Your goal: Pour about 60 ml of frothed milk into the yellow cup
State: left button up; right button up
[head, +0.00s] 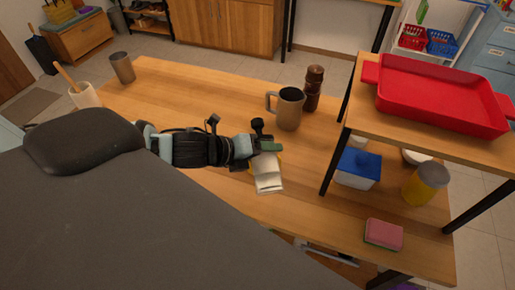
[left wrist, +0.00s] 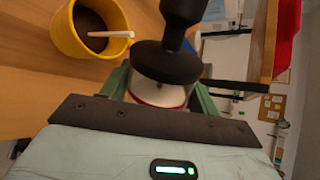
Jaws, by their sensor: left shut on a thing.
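My left gripper (head: 262,148) is shut on a white vessel (head: 268,175) with a black knob and disc on its lid side. In the left wrist view the vessel (left wrist: 160,94) sits between the green fingers (left wrist: 160,95), with a red rim under the black disc. The yellow cup (left wrist: 62,32) stands on the table just beside it and holds dark brown liquid. A short white bar or stream (left wrist: 108,34) crosses the cup's rim; I cannot tell which. In the head view the cup is mostly hidden by the gripper and vessel. My right gripper is not in view.
A grey-brown mug (head: 289,108) and a dark pepper mill (head: 313,88) stand behind the gripper. A raised shelf with a red tray (head: 430,95) is at right. A blue-lidded box (head: 357,168), a yellow jar (head: 424,184) and a pink sponge (head: 383,233) are also at right.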

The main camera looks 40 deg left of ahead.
pick_arm(q)
jog(key=shift+r, duration=0.1)
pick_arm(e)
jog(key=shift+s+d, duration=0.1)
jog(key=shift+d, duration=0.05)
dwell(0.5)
pick_arm(q)
jog(key=shift+w, duration=0.1)
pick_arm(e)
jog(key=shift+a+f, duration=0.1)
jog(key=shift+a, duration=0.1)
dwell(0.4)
pick_arm(q)
jog(key=shift+r+g, duration=0.1)
jog(key=shift+g, duration=0.2)
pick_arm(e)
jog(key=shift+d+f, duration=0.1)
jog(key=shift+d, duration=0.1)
pick_arm(q)
jog(key=shift+a+n+h, duration=0.15)
jog(key=shift+n+h, duration=0.15)
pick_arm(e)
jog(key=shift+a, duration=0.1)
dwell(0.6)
